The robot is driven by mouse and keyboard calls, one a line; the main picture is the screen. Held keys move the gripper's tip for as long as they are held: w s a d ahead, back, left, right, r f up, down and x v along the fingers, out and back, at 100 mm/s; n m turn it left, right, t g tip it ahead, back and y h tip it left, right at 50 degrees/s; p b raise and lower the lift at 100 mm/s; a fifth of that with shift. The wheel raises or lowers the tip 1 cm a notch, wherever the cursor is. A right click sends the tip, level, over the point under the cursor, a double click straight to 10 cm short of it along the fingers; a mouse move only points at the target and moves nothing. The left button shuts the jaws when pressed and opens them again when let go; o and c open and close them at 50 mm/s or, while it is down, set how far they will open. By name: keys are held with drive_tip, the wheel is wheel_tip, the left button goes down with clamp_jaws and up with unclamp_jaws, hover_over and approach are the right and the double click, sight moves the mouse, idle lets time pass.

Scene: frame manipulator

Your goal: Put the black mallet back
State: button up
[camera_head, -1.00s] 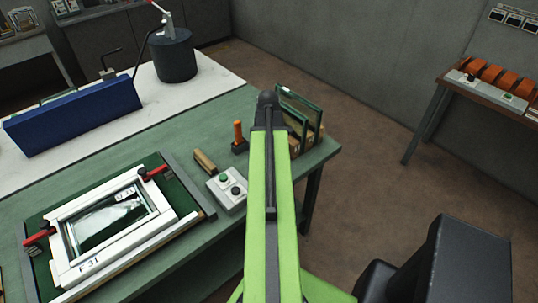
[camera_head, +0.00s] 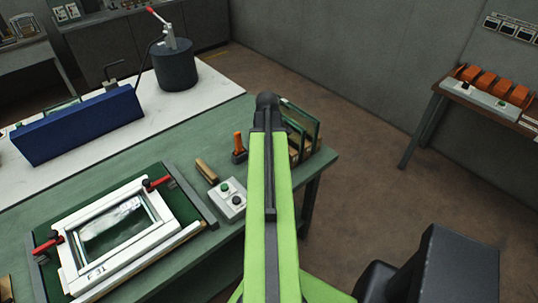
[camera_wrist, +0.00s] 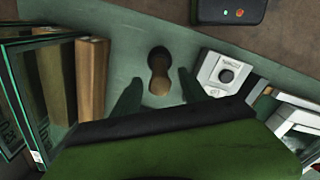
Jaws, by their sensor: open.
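My gripper (camera_head: 267,112) is over the green table, seen from behind in the head view. In the wrist view its two fingers (camera_wrist: 158,88) are apart with nothing gripped. A dark, keyhole-shaped thing (camera_wrist: 159,66) with a tan lower end lies on the table between and beyond the fingertips. It may be the black mallet, but I cannot tell. An orange-handled tool (camera_head: 238,143) on a dark base stands just left of my gripper. A tan wooden piece (camera_head: 206,170) lies left of it.
A rack of glass panes (camera_head: 304,125) stands right of my gripper, and left in the wrist view (camera_wrist: 20,85). A button box (camera_head: 228,200) sits near the front edge. A white frame (camera_head: 105,235) with red clamps lies left; a blue box (camera_head: 80,125) stands behind.

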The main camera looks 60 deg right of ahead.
wheel_tip(320, 180, up, 7)
drive_tip(key=p, duration=0.5)
drive_tip(key=shift+f, duration=0.1)
drive_tip(key=w+a, duration=0.9)
drive_tip(key=a, duration=0.4)
drive_tip(key=w+a, duration=1)
drive_tip(key=a, duration=0.2)
drive_tip(key=w+a+m, duration=0.2)
drive_tip(key=a, duration=2.2)
drive_tip(key=shift+w+a, duration=0.15)
drive_tip(key=shift+w, duration=0.25)
